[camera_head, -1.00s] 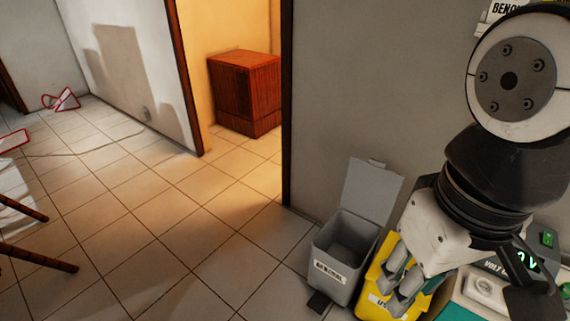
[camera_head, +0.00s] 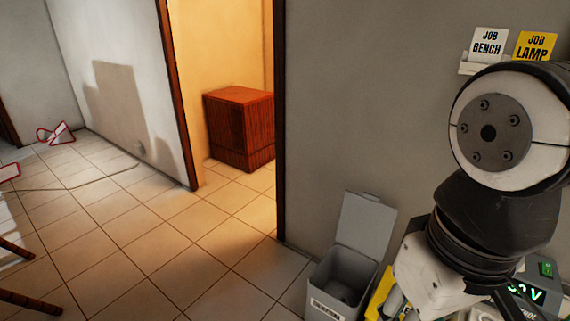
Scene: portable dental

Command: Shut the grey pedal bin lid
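The grey pedal bin (camera_head: 346,280) stands on the floor against the grey wall, low in the picture and right of the doorway. Its lid (camera_head: 365,224) is raised and leans back by the wall, so the bin's opening shows. The bin has a white label on its front, and the bottom of the bin is cut off by the picture's edge. My gripper (camera_head: 398,304) is at the lower edge, just right of the bin, pointing down. It looks apart from the lid. Its fingertips are partly cut off, so its opening is unclear.
A yellow bin (camera_head: 383,284) stands right of the grey bin, mostly behind my gripper. A device with a green display (camera_head: 524,292) is at the lower right. A wooden cabinet (camera_head: 240,128) stands beyond the doorway. The tiled floor left of the bin is clear.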

